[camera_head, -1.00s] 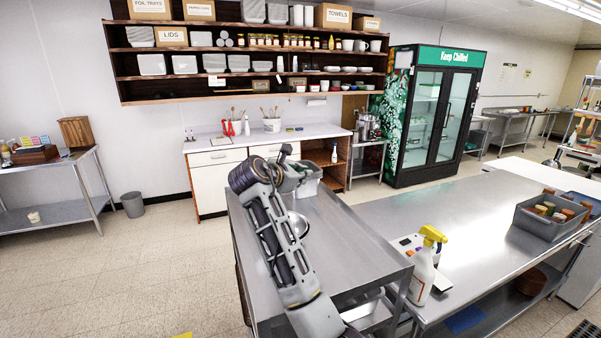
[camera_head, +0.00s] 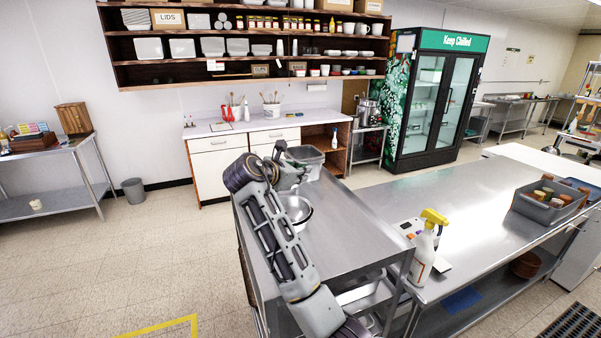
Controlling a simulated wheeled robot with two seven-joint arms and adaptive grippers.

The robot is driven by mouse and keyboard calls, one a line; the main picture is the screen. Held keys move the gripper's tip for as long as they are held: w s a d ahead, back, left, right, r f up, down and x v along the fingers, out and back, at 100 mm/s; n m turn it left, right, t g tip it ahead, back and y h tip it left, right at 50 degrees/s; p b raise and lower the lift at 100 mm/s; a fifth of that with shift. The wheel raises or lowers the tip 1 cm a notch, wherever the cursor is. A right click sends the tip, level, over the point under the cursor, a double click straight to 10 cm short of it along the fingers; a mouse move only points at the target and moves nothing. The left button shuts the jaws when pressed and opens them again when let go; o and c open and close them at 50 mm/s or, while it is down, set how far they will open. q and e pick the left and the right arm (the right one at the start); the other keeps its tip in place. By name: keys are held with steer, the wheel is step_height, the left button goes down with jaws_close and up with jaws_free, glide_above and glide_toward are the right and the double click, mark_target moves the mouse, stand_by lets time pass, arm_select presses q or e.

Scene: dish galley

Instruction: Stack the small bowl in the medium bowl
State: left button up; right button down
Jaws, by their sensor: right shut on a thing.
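A shiny steel bowl (camera_head: 299,208) stands on the steel table (camera_head: 335,235), partly covered by my right arm. I cannot tell from here whether it is the small or the medium bowl, or whether another bowl is inside it. My right gripper (camera_head: 290,176) is above the far part of the table, beyond the bowl and near a grey bin. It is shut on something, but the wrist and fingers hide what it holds. No second bowl shows clearly. My left gripper is out of view.
The grey bin (camera_head: 308,160) stands at the table's far end. The table's right part is clear.

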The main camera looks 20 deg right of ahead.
steer(key=shift+d, duration=0.1)
steer(key=shift+f, duration=0.15)
steer(key=shift+f, duration=5.1)
steer(key=c, duration=1.5)
jaws_free()
steer(key=v, duration=0.7)
steer(key=shift+s+a, duration=0.15)
steer(key=shift+a, duration=0.1)
